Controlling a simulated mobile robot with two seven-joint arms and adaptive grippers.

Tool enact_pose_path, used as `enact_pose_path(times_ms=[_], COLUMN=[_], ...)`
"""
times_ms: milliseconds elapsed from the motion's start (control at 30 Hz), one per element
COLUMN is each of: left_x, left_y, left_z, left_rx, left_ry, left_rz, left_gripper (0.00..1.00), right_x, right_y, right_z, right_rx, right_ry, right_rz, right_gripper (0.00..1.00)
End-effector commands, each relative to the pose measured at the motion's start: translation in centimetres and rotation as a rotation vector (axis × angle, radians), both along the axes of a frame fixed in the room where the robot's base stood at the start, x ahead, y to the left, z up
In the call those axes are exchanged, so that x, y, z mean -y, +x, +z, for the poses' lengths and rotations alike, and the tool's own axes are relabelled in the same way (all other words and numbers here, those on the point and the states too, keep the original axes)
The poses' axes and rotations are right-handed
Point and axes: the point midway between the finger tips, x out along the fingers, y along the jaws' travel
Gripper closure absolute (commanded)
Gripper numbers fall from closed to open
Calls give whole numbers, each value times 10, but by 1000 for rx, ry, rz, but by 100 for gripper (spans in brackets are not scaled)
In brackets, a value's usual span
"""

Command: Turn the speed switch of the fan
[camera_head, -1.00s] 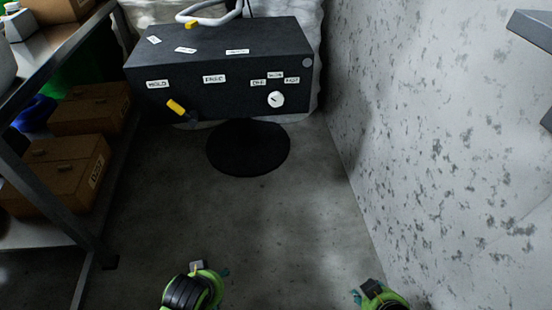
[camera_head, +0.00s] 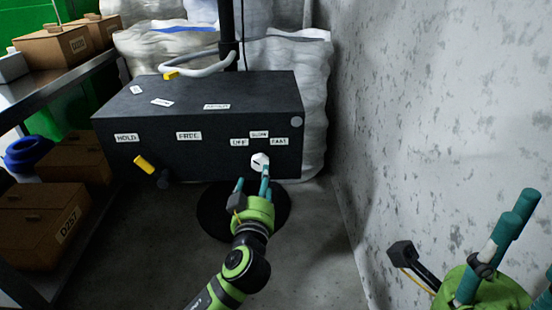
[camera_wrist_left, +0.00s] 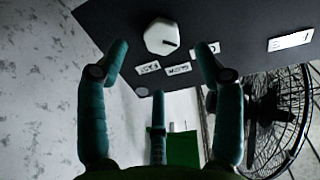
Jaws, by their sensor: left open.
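The speed switch (camera_head: 260,162) is a white knob on the front of the dark box (camera_head: 200,165), below labels reading OFF, SLOW and FAST. In the left wrist view the knob (camera_wrist_left: 162,36) is faceted with a short dark mark, and lies beyond my fingertips, between the two side fingers. My left gripper (camera_head: 252,186) is open and empty, just in front of and below the knob; contact cannot be told. The wire fan cage (camera_wrist_left: 275,115) shows in the left wrist view. My right gripper (camera_head: 519,205) is near the right wall, partly cut off by the frame edge.
A yellow lever (camera_head: 145,164) sits on the box's left front, below HOLD and FREE labels. Wrapped white sacks (camera_head: 300,85) stand behind. A shelf with cardboard boxes (camera_head: 45,225) is at left. A speckled wall (camera_head: 430,120) bounds the right.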

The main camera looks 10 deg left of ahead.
Motion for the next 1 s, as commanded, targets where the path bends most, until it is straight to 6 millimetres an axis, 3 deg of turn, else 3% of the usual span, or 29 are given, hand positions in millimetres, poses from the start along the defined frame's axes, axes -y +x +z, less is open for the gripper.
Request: enact_pose_path(times_ms=[500, 867, 967, 1000], left_x=[-13, -14, -14, -14], left_y=[62, 68, 68, 68], left_z=[-1, 0, 0, 0], left_rx=[3, 1, 1, 0], left_ry=[2, 0, 1, 1], left_rz=[-1, -1, 0, 0], left_gripper=[32, 32, 68, 84], right_x=[-2, -2, -2, -2], right_y=[-3, -3, -3, -2], right_z=[10, 13, 13, 13], right_rx=[83, 87, 87, 87], right_ry=[-3, -5, -5, -6], right_rz=[-3, -4, -4, -4], right_gripper=[61, 61, 61, 61])
